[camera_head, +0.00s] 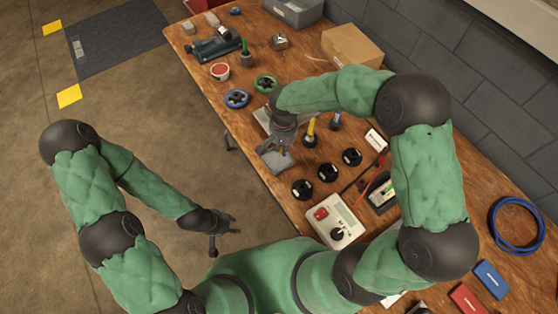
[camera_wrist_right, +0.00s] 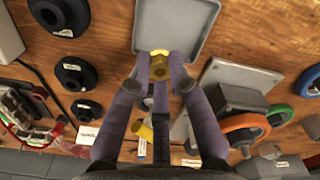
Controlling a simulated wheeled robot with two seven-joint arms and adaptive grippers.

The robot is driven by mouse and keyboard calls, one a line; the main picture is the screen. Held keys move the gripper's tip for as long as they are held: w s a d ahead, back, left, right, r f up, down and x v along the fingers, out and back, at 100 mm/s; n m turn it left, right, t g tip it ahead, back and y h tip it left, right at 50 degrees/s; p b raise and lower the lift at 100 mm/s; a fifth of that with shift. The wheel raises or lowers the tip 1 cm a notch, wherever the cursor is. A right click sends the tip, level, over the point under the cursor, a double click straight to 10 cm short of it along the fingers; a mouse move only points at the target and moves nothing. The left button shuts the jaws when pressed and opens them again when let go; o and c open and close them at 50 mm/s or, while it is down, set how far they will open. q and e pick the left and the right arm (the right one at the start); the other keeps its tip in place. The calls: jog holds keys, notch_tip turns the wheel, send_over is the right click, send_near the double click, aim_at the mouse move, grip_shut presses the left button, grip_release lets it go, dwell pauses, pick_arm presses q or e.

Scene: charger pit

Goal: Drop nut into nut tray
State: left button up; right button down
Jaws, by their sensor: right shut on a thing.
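My right gripper (camera_head: 273,150) hangs over the wooden bench. The nut cannot be made out in the head view. The nut tray (camera_wrist_right: 200,38), a shallow grey square with a raised rim, lies beyond the fingertips in the wrist view. The tray (camera_head: 286,163) also shows just below the right gripper in the head view. No nut can be seen in its visible part. My left gripper (camera_head: 224,222) is empty, fingers apart, over the floor beside the bench.
Three black round pieces (camera_head: 328,172) sit to the right of the tray. A yellow-handled tool (camera_head: 311,130) stands close to the right gripper. A blue ring (camera_head: 236,98), a green ring (camera_head: 265,84) and a white control box (camera_head: 334,219) also occupy the bench (camera_head: 268,203).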

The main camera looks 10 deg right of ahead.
jog(key=c, duration=1.1)
grip_release()
notch_tip(320, 180, up, 12)
jog(key=shift+f, duration=0.1)
